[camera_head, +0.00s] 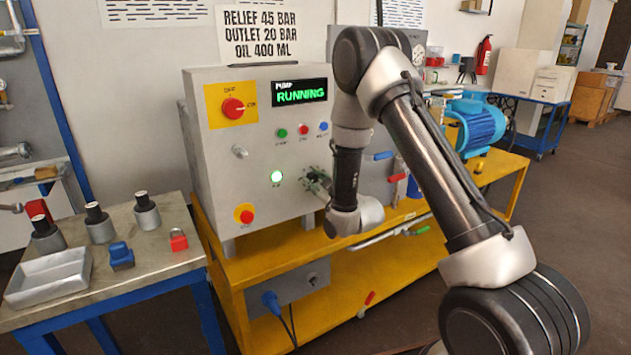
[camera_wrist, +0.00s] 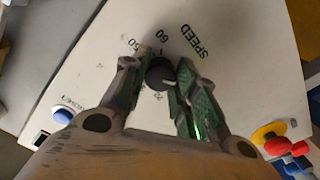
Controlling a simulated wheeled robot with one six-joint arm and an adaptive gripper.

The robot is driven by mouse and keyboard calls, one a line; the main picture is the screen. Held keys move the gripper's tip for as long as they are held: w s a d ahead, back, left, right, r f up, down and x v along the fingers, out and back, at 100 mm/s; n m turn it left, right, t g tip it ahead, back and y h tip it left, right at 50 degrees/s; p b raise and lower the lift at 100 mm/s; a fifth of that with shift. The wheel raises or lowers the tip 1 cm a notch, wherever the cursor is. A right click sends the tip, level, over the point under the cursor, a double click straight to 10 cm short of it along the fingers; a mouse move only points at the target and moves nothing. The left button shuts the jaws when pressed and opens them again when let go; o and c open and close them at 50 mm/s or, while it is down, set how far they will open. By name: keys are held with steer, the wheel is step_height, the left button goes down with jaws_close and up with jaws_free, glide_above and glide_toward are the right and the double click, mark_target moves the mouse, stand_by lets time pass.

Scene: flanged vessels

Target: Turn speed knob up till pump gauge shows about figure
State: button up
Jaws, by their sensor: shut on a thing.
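The speed knob (camera_wrist: 159,75) is a small dark knob with a pale pointer mark, on the grey control panel. The word SPEED and the figures 50 and 60 are printed around it in the wrist view. My gripper (camera_wrist: 163,72) is shut on the knob, a green-padded finger on each side. In the head view my gripper (camera_head: 318,183) is at the lower right of the control box (camera_head: 215,165), and the knob is hidden there. A round white gauge (camera_head: 419,53) shows partly behind my arm; its reading is too small to tell. The display (camera_head: 299,91) reads PUMP RUNNING.
A sign (camera_head: 261,33) reads RELIEF 45 BAR, OUTLET 20 BAR, OIL 400 ML. A blue motor (camera_head: 479,126) stands at right on the yellow bench (camera_head: 400,285).

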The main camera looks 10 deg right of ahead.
steer(key=m, duration=0.3)
steer(key=o, duration=1)
steer(key=v, duration=0.7)
steer(key=shift+s, duration=0.2)
